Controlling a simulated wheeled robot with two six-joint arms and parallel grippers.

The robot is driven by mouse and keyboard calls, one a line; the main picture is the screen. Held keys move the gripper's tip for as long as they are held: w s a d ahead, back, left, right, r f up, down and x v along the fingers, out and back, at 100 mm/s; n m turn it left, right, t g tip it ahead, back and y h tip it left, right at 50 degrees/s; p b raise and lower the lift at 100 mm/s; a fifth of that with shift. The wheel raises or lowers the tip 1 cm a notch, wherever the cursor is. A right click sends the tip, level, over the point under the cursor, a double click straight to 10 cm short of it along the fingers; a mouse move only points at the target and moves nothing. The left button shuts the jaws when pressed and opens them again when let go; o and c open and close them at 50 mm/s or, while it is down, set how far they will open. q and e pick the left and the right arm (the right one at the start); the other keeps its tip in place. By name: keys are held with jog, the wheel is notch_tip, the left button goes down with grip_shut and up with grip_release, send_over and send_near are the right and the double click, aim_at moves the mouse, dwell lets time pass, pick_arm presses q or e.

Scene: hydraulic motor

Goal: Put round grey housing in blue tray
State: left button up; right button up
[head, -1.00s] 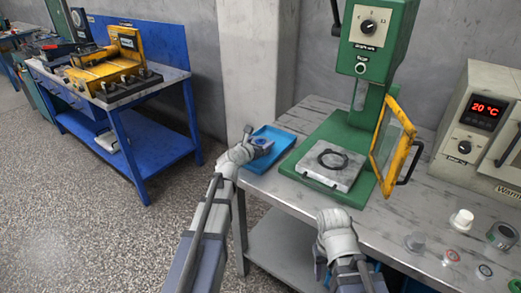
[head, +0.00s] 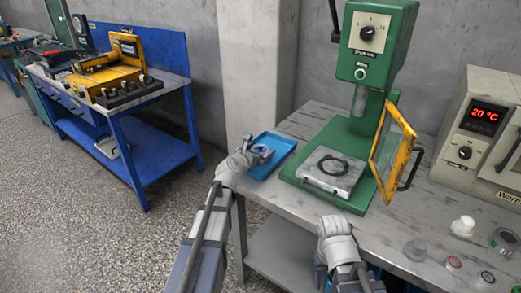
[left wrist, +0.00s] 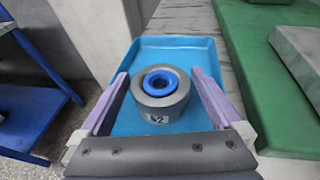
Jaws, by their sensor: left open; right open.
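The round grey housing (left wrist: 160,107), with a blue ring in its top and a small label on its side, stands upright in the blue tray (left wrist: 205,52). In the head view the tray (head: 281,146) lies at the table's left corner, and the housing is small there. My left gripper (head: 257,149) is open, reaching over the tray's near left side. In the left wrist view its two fingers (left wrist: 160,77) stand on either side of the housing, with gaps between. My right gripper (head: 335,250) is at the table's front edge, away from the tray; its fingertips are hard to make out.
A green press (head: 370,50) with a dark ring on its plate (head: 333,170) and an open yellow-framed guard (head: 393,145) stands right of the tray. A heater (head: 480,125) and several small parts, including a white one (head: 463,226), are at the right. A blue workbench (head: 150,95) is at the left.

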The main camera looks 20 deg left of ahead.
pick_arm(q)
jog(key=p+v, duration=0.3)
jog(key=v, duration=0.8)
jog(key=shift+s+r, duration=0.1)
jog(key=shift+s, duration=0.2)
dwell(1.8)
